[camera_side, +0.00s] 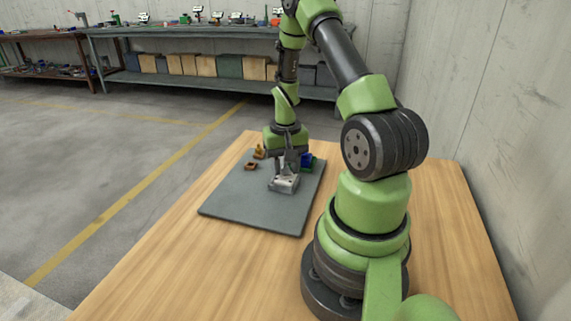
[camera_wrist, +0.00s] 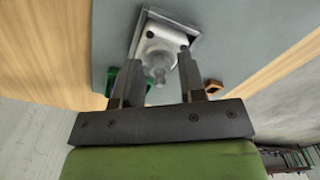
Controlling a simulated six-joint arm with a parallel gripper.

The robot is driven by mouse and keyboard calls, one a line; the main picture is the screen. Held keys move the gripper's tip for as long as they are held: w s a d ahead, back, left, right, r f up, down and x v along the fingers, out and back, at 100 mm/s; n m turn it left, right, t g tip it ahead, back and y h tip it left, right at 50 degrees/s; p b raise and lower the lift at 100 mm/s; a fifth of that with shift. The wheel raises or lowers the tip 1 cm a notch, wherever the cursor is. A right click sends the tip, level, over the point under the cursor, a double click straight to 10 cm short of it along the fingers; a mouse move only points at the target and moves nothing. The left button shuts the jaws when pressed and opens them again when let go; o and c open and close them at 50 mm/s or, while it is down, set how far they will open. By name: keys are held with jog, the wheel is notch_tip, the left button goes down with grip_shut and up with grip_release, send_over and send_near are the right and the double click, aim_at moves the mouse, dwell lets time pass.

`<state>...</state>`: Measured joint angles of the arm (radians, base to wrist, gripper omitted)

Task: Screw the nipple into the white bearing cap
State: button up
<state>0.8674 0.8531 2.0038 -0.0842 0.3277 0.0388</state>
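The white bearing cap (camera_side: 284,184) stands on the grey mat under my gripper. In the wrist view the cap (camera_wrist: 165,33) is a pale block on a square base, just beyond the fingertips. A small rounded light-grey piece (camera_wrist: 158,73), which looks like the nipple, shows at the cap's near side between the fingers. I cannot tell whether it is seated in the cap or only in front of it. My gripper (camera_wrist: 160,75) has its two dark fingers apart, one on each side of this piece, with no clear contact. In the side view my gripper (camera_side: 287,163) points down over the cap.
The grey mat (camera_side: 240,205) lies on a wooden table (camera_side: 165,255); its near-left part is clear. A blue and green part (camera_side: 307,161) stands close right of the gripper. Two orange-brown parts, one upright (camera_side: 259,152) and one low (camera_side: 250,166), are on the left.

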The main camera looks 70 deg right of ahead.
jog(key=n, duration=0.3)
jog(key=shift+n, duration=0.3)
jog(key=n, duration=1.3)
jog(key=shift+n, duration=0.4)
